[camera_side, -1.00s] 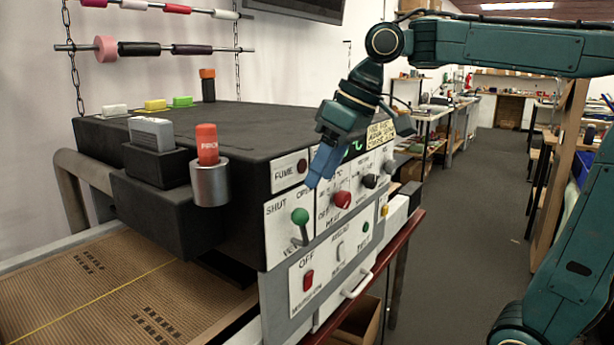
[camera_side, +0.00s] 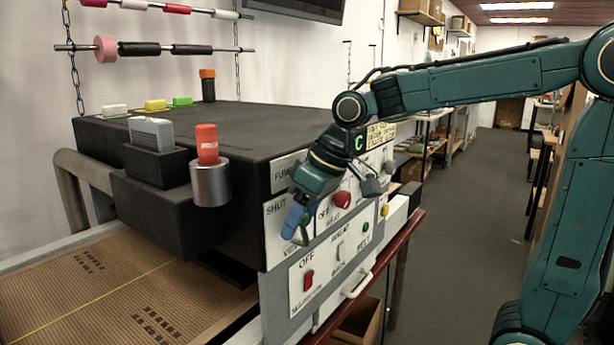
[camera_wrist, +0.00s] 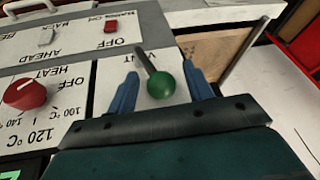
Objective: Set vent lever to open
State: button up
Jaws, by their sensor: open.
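The vent lever has a green ball knob (camera_wrist: 161,85) on a thin grey shaft (camera_wrist: 146,61), rising from the white vent panel. In the wrist view, my gripper (camera_wrist: 160,70) is open, with one blue finger on each side of the knob. Gaps show between the knob and both fingers. In the side view, my gripper (camera_side: 298,226) is at the vent panel on the machine's front. It hides most of the lever there. The "SHUT" label shows at the panel's upper left; the "OPEN" label is covered.
The red heat knob (camera_wrist: 25,94) is beside the vent panel. A red off switch (camera_side: 308,280) and a pale ahead/back switch (camera_side: 340,250) sit below. A grey cylinder with a red top (camera_side: 210,182) stands out at the machine's left corner. The aisle to the right is clear.

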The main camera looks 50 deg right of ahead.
grip_shut()
dwell(0.4)
jog(key=shift+s+d+f+y, duration=0.1)
jog(key=shift+d+y, duration=0.05)
jog(key=shift+y, duration=0.25)
jog(key=shift+d+f+m+t+y, duration=0.15)
jog(key=shift+d+m+y, duration=0.2)
jog(key=shift+d+y, duration=0.75)
jog(key=shift+d+f+m+t+y, duration=0.1)
jog(key=shift+d+m+y, duration=0.35)
jog(key=shift+y, duration=1.25)
jog(key=shift+d+f+m+t+y, duration=0.1)
jog(key=shift+d+m+t+y, duration=0.1)
jog(key=shift+d+y, duration=0.95)
jog(key=shift+a+y, duration=0.25)
